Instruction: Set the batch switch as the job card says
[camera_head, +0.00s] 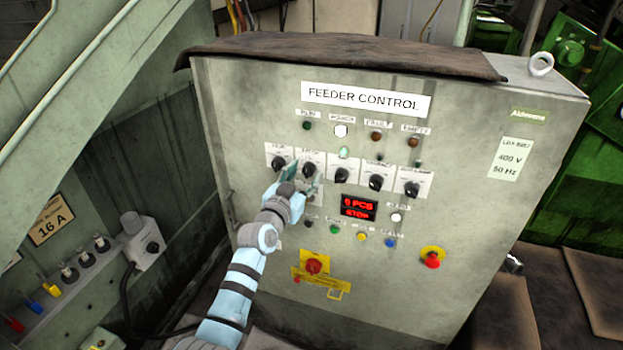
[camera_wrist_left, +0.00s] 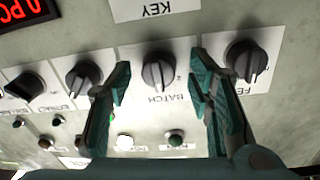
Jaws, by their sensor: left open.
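The batch switch is a black rotary knob (camera_wrist_left: 158,72) on a white plate marked BATCH, in the middle of the left wrist view. Its grip bar stands about upright in that view. In the head view it is the second knob (camera_head: 309,169) from the left in the row, partly behind my fingers. My left gripper (camera_head: 302,181) is open at the panel, with one finger on each side of the batch knob in the left wrist view (camera_wrist_left: 161,88). I cannot tell whether the fingers touch it. I cannot make out a job card. My right gripper is not in view.
The FEED knob (camera_wrist_left: 245,60) is close beside one finger; another knob (camera_wrist_left: 83,76) is close beside the other. Below the row are a red display (camera_head: 358,207) reading 0 PCS and STOP, small buttons, a red-yellow main switch (camera_head: 314,265) and a red emergency button (camera_head: 432,259).

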